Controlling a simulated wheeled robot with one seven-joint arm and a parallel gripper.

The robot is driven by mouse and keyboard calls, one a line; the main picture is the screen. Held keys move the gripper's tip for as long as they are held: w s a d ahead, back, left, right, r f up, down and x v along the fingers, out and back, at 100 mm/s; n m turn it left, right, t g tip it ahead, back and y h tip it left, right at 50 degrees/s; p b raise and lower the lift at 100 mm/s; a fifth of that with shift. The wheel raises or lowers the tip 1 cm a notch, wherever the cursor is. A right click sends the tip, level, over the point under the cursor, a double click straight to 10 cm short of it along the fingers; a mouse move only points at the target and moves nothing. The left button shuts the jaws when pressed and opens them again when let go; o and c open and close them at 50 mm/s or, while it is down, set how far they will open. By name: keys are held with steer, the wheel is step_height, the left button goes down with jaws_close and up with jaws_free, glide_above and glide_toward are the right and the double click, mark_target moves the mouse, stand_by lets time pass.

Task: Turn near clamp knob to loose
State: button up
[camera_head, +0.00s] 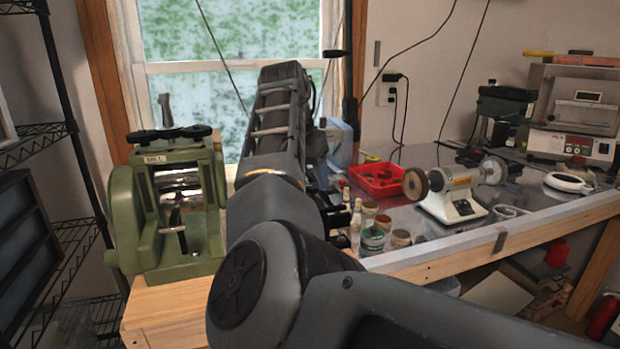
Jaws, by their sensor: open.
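No part that I can clearly single out as the near clamp knob shows. A green rolling mill (150,215) stands at the left end of the bench. It has black handwheels (170,134) on top and a small dark T-shaped handle (179,228) on its front. I cannot tell whether either is the clamp knob, nor its setting. My grey arm crosses the middle of the picture and reaches toward the window, right of the mill. My gripper cannot be made out; it seems hidden behind my own arm. The bench area behind the arm is also hidden.
The wooden bench (165,312) carries a red tray (377,180), small jars (373,239), a polishing motor (455,197) and a boxy machine (572,115) at the back right. A wire shelf (75,235) stands at the left. Cables hang by the window.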

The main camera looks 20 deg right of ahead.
steer(key=shift+x, duration=0.8)
steer(key=shift+c, duration=0.5)
steer(key=c, duration=0.9)
steer(key=shift+c, duration=0.2)
